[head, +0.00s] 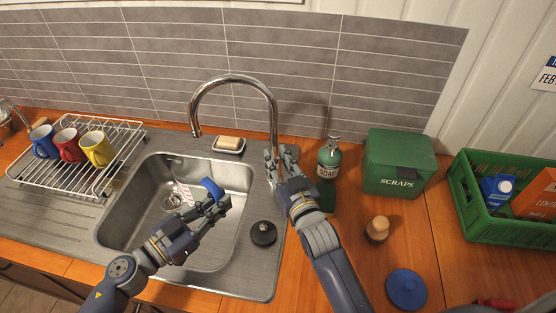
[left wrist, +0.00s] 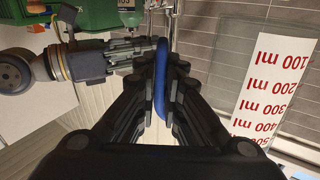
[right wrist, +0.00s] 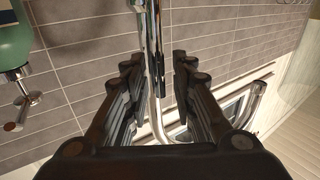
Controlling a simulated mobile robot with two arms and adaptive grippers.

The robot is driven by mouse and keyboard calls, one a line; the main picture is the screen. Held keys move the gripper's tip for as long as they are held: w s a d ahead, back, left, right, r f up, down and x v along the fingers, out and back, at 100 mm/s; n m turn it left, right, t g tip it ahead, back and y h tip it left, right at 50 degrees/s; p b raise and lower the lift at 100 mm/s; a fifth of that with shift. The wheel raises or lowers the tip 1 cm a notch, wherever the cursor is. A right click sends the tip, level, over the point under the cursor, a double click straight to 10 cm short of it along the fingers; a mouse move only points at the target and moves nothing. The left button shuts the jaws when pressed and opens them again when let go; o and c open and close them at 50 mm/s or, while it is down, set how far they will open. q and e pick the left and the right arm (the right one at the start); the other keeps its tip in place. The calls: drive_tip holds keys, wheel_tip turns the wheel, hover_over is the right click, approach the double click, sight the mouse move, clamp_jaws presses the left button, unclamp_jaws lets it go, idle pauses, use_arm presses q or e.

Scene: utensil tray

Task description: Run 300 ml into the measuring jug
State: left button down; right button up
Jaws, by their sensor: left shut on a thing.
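My left gripper (head: 213,200) is shut on the blue handle (left wrist: 164,75) of the clear measuring jug, which it holds over the sink (head: 243,187). The jug's white strip with red marks shows in the head view (head: 184,191) and, running from 100 to 500 ml, in the left wrist view (left wrist: 273,95). I can make out no water in the jug. The curved chrome tap (head: 235,78) stands behind the sink, its spout end up and behind the jug.
A soap bottle (head: 329,157) stands just right of my right gripper. A black stopper (head: 263,233) lies on the sink's edge. A soap dish (head: 229,144), a rack (head: 63,186) with mugs, a green scraps bin (head: 398,165) and a green crate (head: 505,225) stand around.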

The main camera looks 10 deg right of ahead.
clamp_jaws()
drive_tip(key=shift+a, duration=0.1)
drive_tip(key=shift+w+a+f+n+g+h, duration=0.15)
drive_tip(key=shift+a+f+n, duration=0.15)
drive_tip(key=shift+a+n, duration=0.6)
drive_tip(key=shift+a+f+n+g+h, duration=0.1)
drive_tip(key=shift+a+f+n+g, duration=0.15)
drive_tip(key=shift+a+n, duration=0.65)
drive_tip(key=shift+w+a+f+n+g+h, duration=0.15)
drive_tip(key=shift+a+f+n, duration=0.3)
drive_tip(key=shift+n, duration=0.75)
drive_tip(key=shift+a, duration=0.15)
